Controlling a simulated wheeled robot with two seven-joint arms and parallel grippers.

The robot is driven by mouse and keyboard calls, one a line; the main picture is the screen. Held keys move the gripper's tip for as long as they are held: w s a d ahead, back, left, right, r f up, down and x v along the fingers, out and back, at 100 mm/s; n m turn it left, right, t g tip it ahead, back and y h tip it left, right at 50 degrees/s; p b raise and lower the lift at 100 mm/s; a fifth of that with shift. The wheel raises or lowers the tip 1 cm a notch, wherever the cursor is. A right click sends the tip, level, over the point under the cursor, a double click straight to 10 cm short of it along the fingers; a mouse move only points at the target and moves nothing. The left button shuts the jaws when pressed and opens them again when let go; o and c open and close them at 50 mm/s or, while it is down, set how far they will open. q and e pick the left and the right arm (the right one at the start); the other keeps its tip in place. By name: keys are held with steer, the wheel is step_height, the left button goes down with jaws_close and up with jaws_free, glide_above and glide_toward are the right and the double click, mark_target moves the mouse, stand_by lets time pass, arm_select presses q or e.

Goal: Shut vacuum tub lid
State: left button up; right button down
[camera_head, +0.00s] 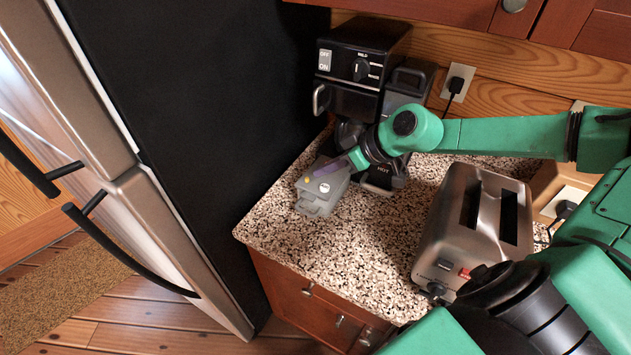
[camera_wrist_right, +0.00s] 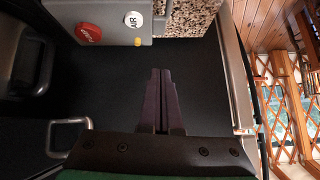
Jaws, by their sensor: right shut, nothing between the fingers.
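The grey vacuum tub (camera_head: 318,203) stands on the speckled counter in front of the coffee machine. Its lid (camera_head: 325,184), with a white round label and a yellow dot, lies over the top; I cannot tell whether it is fully shut. In the right wrist view, part of the tub (camera_wrist_right: 112,28) shows at the top left, with a red button, a white one and the yellow dot. My right gripper (camera_head: 332,167) has its purple fingers by the lid's back part; contact is unclear. The fingers (camera_wrist_right: 160,72) are together and empty. My left gripper is out of view.
A black coffee machine (camera_head: 357,75) stands close behind the tub. A steel toaster (camera_head: 470,225) is to the right on the counter (camera_head: 345,250). A dark fridge side (camera_head: 200,110) is to the left. The counter in front of the tub is clear.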

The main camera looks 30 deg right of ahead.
mark_target(315, 197)
steer(key=w+f, duration=0.1)
steer(key=w+f+b, duration=0.1)
steer(key=f, duration=0.1)
steer(key=shift+w+a, duration=0.25)
steer(key=shift+a, duration=0.1)
steer(key=shift+s+a+f, duration=0.2)
steer(key=shift+f, duration=0.4)
steer(key=shift+s+a+f, duration=0.15)
steer(key=shift+a+f, duration=0.05)
steer(key=shift+f, duration=0.75)
steer(key=shift+w+d+f, duration=0.1)
steer(key=shift+d+f, duration=0.05)
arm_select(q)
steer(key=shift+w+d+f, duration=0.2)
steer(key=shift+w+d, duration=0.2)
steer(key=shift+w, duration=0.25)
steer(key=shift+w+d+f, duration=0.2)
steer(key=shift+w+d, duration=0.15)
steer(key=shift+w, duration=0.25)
